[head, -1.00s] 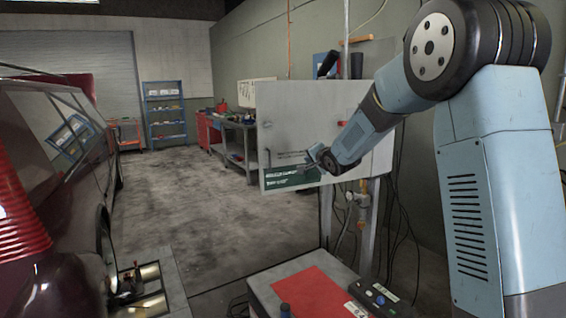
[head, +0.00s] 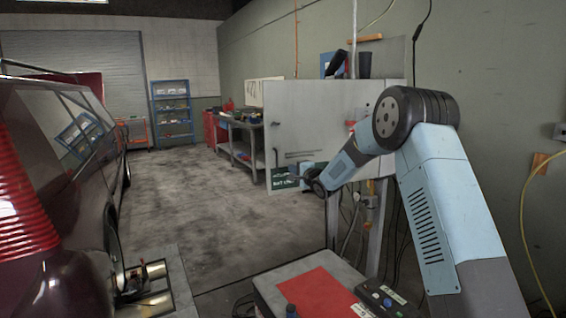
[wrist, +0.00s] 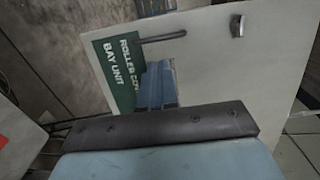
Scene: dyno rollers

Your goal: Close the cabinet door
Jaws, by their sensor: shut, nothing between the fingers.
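The cabinet door (head: 305,115) is a pale grey panel standing open, with a dark handle near its left edge and a green label (head: 280,183) at the bottom. In the wrist view the door (wrist: 220,65) shows tilted, with a dark bar handle (wrist: 160,37), a small metal fitting (wrist: 237,25) and the label reading "BAY UNIT" (wrist: 118,75). My gripper (head: 297,175) is shut and empty in front of the door's lower part, beside the label; its blue fingers (wrist: 158,75) point at the panel. I cannot tell whether they touch it. My arm hides part of the cabinet.
A dark red car (head: 60,170) stands at the left. A grey cart with a red mat (head: 312,297) and a control box (head: 380,298) is in front. A workbench (head: 243,140) and blue shelf (head: 171,112) stand behind. The floor between is clear.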

